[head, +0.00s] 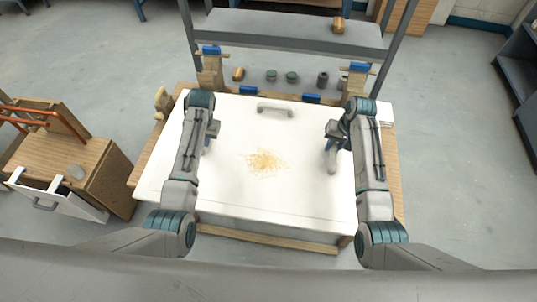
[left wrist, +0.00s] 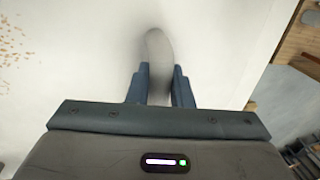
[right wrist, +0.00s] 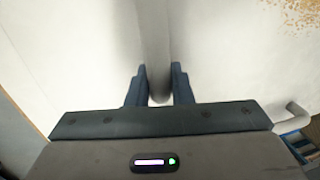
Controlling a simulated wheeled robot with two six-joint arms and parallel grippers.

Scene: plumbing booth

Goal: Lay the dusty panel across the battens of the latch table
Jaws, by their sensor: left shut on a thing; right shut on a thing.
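The dusty panel (head: 240,200) is a broad white board with a patch of yellow-brown dust (head: 265,161) near its middle. It lies level over the wooden latch table (head: 395,180), hiding most of the top and the battens; I cannot tell whether it rests on them. My left gripper (head: 208,143) is shut on a grey handle (left wrist: 157,45) on the panel's left part. My right gripper (head: 331,146) is shut on another grey handle (head: 331,161) on its right part, which also shows in the right wrist view (right wrist: 153,35). A third handle (head: 275,107) near the far edge is free.
Wooden posts with blue-topped clamps (head: 212,50) (head: 359,67) stand behind the panel. Small jars and fittings (head: 292,77) sit between them, under a grey shelf (head: 290,30). A wooden cabinet with copper pipe (head: 70,150) stands left. Floor at right (head: 460,150) is clear.

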